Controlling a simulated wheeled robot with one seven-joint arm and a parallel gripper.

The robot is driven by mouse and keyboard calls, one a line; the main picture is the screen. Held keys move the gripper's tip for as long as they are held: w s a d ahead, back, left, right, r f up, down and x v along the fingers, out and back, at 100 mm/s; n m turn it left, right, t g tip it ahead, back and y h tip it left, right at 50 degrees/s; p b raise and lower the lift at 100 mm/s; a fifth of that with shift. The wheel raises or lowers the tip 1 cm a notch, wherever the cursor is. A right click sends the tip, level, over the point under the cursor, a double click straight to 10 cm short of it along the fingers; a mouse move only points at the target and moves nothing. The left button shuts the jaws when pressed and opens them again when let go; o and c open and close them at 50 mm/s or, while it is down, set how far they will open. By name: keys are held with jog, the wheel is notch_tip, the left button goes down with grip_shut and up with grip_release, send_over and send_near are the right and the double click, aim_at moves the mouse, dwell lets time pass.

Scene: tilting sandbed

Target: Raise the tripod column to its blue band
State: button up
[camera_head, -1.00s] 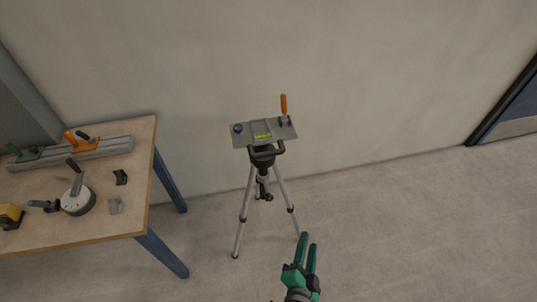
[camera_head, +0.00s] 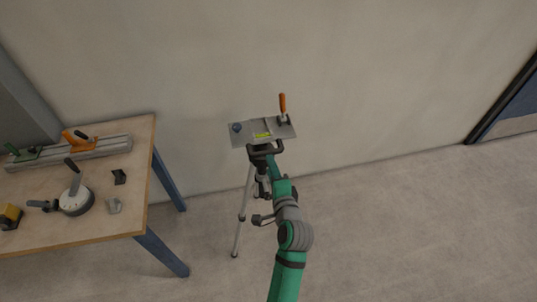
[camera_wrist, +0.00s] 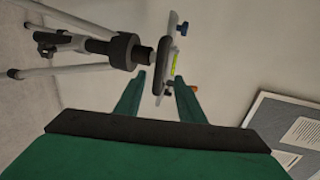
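The tripod (camera_head: 241,217) stands on the floor by the wall, with a grey tilting plate (camera_head: 248,140) on its head. The plate carries a yellow-green level, a blue knob (camera_head: 236,127) and an orange-handled lever (camera_head: 283,104). In the wrist view the tripod lies sideways, with its black column collar (camera_wrist: 124,51) left of the plate's edge (camera_wrist: 168,52). In the head view my arm hides the right leg and part of the column. I cannot make out a blue band.
A wooden table (camera_head: 120,219) with blue legs stands at the left, holding a rail, a round grey tool (camera_head: 76,203) and small parts. The wall is close behind the tripod. The floor (camera_head: 420,230) to the right is clear. A poster board (camera_wrist: 290,125) shows in the wrist view.

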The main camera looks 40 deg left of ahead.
aim_at(266, 153)
jog(key=x, duration=0.8)
jog(key=shift+w+a+f, duration=0.1)
jog(key=shift+w+a, duration=0.05)
jog(key=shift+w, duration=0.05)
